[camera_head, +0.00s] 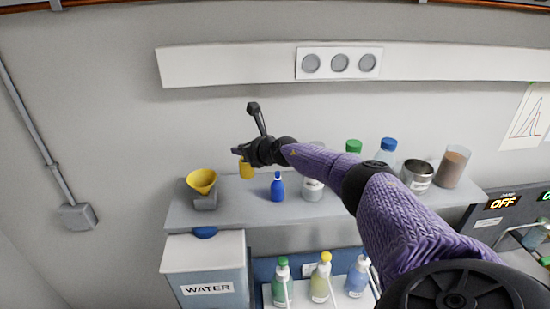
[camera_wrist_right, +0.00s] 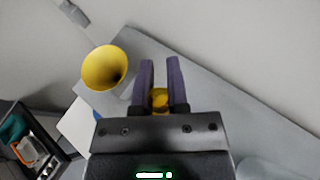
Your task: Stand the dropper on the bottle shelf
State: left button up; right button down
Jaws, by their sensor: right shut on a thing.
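My right gripper (camera_head: 240,151) reaches in over the bottle shelf (camera_head: 232,193) and is shut on a small yellow dropper (camera_head: 246,170). In the right wrist view the dropper (camera_wrist_right: 160,98) shows between the two dark purple fingers of the gripper (camera_wrist_right: 162,72). The dropper hangs below the fingers over the shelf's left part; I cannot tell whether its base touches the shelf. Its upper part is hidden by the gripper. A small blue dropper bottle (camera_head: 278,187) stands upright on the shelf to its right. My left gripper is not in view.
A yellow funnel (camera_head: 202,180) sits at the shelf's left end. The wall is close behind.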

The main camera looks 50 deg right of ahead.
aim_at(250, 177)
notch_tip(250, 177, down, 9)
jog(key=b, duration=0.5)
jog(key=shift+s+r, duration=0.1)
jog(key=shift+r, duration=0.1)
jog(key=shift+f, duration=0.15)
jog(key=c, duration=0.6)
grip_release()
